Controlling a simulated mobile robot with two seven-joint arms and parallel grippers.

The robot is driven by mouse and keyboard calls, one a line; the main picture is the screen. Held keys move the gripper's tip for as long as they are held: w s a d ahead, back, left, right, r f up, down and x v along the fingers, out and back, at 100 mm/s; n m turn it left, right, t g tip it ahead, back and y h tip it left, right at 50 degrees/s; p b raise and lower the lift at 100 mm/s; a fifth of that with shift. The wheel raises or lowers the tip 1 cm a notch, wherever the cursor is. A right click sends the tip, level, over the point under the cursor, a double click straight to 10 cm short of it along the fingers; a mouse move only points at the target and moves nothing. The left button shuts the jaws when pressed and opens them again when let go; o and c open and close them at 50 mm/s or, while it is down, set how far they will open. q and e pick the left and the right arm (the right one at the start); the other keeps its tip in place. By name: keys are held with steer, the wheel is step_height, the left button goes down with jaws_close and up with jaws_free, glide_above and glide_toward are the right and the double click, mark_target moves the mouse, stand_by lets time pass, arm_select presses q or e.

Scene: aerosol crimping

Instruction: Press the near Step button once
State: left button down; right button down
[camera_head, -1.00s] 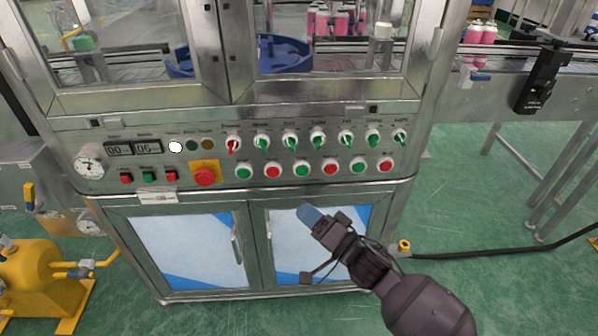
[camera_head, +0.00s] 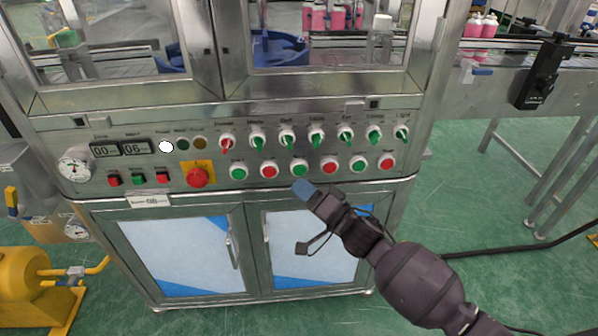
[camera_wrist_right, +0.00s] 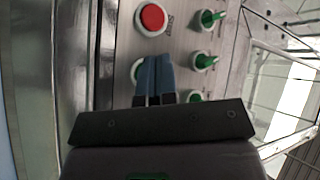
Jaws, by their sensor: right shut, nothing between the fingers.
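The machine's control panel (camera_head: 215,190) faces me. Its lower row holds round green and red buttons in white rings, including a green button (camera_head: 299,169), a red button (camera_head: 268,170) to its left and another red button (camera_head: 330,166) to its right. Their labels are too small for me to tell which is the Step button. My right gripper (camera_head: 302,188) is shut and empty, its blue fingertips just below the middle green button. In the right wrist view the fingers (camera_wrist_right: 156,75) partly cover a white-ringed button (camera_wrist_right: 136,70); a red button (camera_wrist_right: 151,18) is above. Any contact is unclear. My left gripper is not in view.
Above the buttons is a row of selector knobs, one red (camera_head: 226,141) and several green. A red emergency stop (camera_head: 197,177) on a yellow plate and small square buttons are at left. Cabinet doors (camera_head: 180,258) are below. A conveyor (camera_head: 500,75) stands at right.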

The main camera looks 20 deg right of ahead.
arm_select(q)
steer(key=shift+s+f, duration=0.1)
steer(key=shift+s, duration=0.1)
arm_select(e)
steer(key=shift+w+d, duration=0.2)
steer(key=shift+w, duration=0.35)
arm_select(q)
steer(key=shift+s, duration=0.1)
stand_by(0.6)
arm_select(e)
steer(key=shift+w+r, duration=0.1)
stand_by(0.8)
steer(key=shift+w, duration=0.3)
